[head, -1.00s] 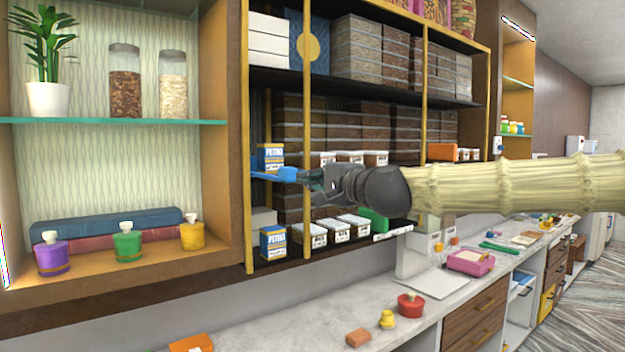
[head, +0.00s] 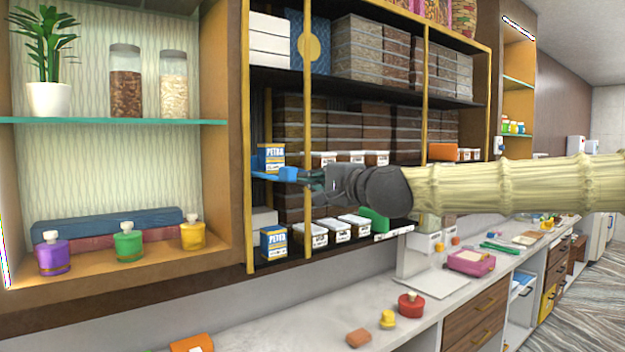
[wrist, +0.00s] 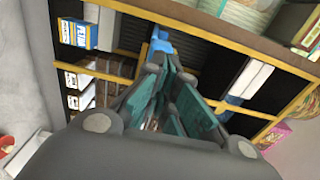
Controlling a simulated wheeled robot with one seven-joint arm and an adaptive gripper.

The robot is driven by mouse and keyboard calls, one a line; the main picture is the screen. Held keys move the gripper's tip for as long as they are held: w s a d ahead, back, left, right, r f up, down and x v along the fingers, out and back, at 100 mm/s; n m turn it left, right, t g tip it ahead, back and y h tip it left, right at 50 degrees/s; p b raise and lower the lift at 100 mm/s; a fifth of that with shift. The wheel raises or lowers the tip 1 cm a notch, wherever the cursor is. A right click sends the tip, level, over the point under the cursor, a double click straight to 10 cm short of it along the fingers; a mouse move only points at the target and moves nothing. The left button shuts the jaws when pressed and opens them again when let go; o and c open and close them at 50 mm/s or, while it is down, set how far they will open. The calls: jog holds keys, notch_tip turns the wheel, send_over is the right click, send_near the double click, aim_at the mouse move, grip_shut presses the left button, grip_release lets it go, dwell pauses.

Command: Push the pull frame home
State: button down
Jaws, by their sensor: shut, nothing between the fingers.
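A blue piece (head: 288,174), which looks to be the pull frame, projects from the front edge of the middle shelf, just below a blue-and-white PETHA box (head: 271,157). It also shows in the wrist view (wrist: 160,43), straight beyond my fingertips. My gripper (head: 318,183) is shut and empty, level with the blue piece and just to its right in the head view. In the wrist view my gripper (wrist: 158,66) points at the blue piece; I cannot tell whether they touch. The rest of the frame is hidden by the shelf edge and my fingers.
Several white-lidded tubs (head: 338,230) and another PETHA box (head: 273,242) stand on the shelf below. A green piece (head: 374,219) sits at that shelf's front. Yellow uprights (head: 308,100) divide the rack. The counter (head: 330,310) lies below, with small items on it.

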aim_at(294, 175)
jog(key=shift+w+a, duration=0.1)
jog(key=shift+w, duration=0.1)
jog(key=shift+x, duration=3.8)
jog(key=shift+w+a, duration=0.15)
jog(key=shift+w, duration=0.15)
jog(key=x, duration=0.9)
jog(key=shift+w+a, duration=0.25)
dwell(1.0)
jog(key=shift+f, duration=0.1)
jog(key=shift+b+v, duration=1.15)
jog(key=shift+v, duration=2.95)
jog(key=shift+a, duration=0.1)
